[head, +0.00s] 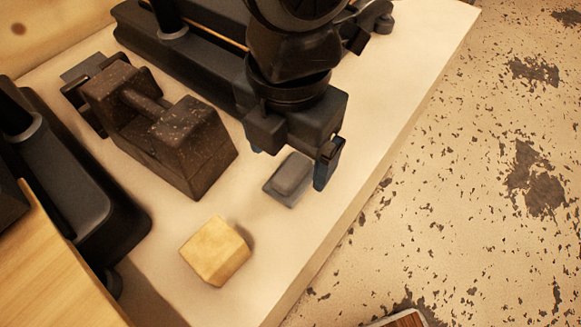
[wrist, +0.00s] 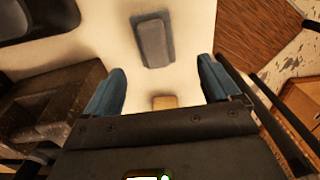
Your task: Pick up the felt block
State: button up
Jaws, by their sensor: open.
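The felt block, which I take to be the small grey block with a darker base (head: 289,176), lies flat on the pale tabletop. It also shows at the top of the wrist view (wrist: 153,42). My gripper (head: 292,160) is open and empty, just above and behind the block in the head view. Its blue fingers are apart in the wrist view (wrist: 162,70), and the grey block lies beyond their tips, not between them. I cannot tell the exact height of the fingers above the table.
A tan cube-like block (head: 214,252) stands nearer the front; the wrist view shows part of it (wrist: 165,102). A dark speckled weight with a handle (head: 175,140) stands left of my gripper. Black equipment (head: 185,55) lies behind. The table's right edge is close, with worn floor (head: 450,190) beyond.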

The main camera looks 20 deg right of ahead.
aim_at(285, 178)
jog(key=f, duration=0.6)
jog(key=shift+a+f, duration=0.25)
jog(key=shift+a, duration=0.1)
jog(key=shift+c, duration=0.3)
jog(key=c, duration=1.1)
